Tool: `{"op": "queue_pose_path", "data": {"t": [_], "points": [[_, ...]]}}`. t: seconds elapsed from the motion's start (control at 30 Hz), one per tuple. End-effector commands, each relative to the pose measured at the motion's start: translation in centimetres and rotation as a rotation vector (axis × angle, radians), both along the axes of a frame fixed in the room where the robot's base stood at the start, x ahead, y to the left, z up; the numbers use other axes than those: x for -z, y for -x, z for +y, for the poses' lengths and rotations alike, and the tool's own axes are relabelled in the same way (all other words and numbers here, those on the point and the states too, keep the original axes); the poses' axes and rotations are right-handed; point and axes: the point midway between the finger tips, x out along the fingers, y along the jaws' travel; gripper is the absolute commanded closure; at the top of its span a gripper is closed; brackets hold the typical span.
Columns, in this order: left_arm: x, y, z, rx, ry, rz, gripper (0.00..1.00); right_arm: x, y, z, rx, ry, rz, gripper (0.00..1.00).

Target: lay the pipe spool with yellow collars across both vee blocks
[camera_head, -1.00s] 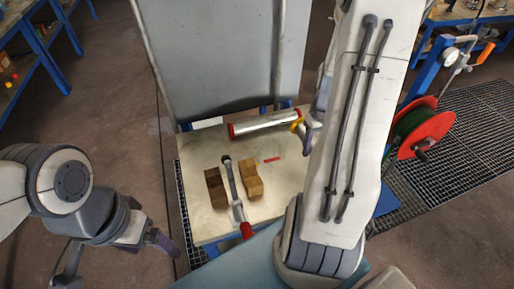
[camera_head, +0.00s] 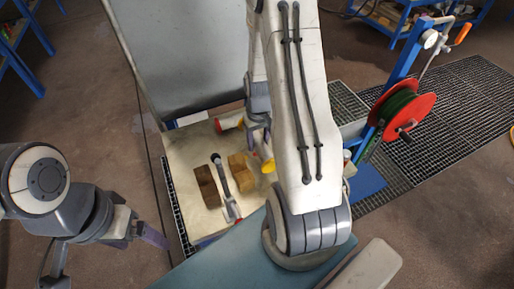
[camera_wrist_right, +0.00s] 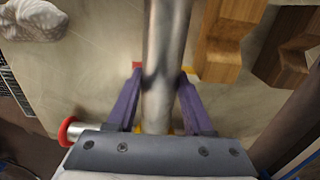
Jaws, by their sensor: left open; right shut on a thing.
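The two wooden vee blocks, one darker (camera_head: 207,187) and one lighter (camera_head: 239,167), stand side by side on the pale worktop; both also show at upper right in the right wrist view (camera_wrist_right: 225,45). My right gripper (camera_wrist_right: 160,100) is shut on the grey metal pipe spool (camera_wrist_right: 167,40), with a purple finger on each side. In the head view a yellow collar (camera_head: 267,165) shows just right of the lighter block; my right arm hides most of the spool. The spool is not lying across the blocks. My left gripper (camera_head: 152,237) is open and empty, left of the worktop.
A red-collared pipe (camera_head: 219,125) lies at the back of the worktop, partly hidden. A grey tool (camera_head: 223,178) lies between the blocks. A tall grey panel (camera_head: 180,55) stands behind. A red hose reel (camera_head: 403,108) stands to the right. A whitish lump (camera_wrist_right: 35,20) shows in the wrist view.

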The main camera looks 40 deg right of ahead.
Motion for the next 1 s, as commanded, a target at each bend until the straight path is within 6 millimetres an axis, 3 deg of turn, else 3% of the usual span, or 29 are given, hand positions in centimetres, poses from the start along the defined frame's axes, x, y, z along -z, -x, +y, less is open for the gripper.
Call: {"op": "queue_pose_path", "data": {"t": [0.13,0.4,0.83,0.87,0.93,1.0], "points": [[-0.2,0.0,0.0,0.000,0.000,0.000,0.15,0.7,-0.4,0.3,0.002,0.000,-0.001,1.00],[-0.7,0.0,0.0,0.000,0.000,0.000,0.15,3.9,-0.3,0.2,0.002,0.000,0.000,1.00],[-0.4,0.0,0.0,0.000,0.000,0.000,0.15,4.6,-0.3,0.2,0.001,0.001,-0.002,1.00],[-0.4,0.0,0.0,0.000,0.000,0.000,0.15,4.6,-0.3,0.2,0.001,0.000,-0.001,0.45],[-0.4,0.0,0.0,0.000,0.000,0.000,0.15,4.5,-0.3,0.2,0.001,0.000,-0.001,0.19],[-0.4,0.0,0.0,0.000,0.000,0.000,0.15,4.5,-0.3,0.2,0.001,0.000,-0.001,0.19]]}}
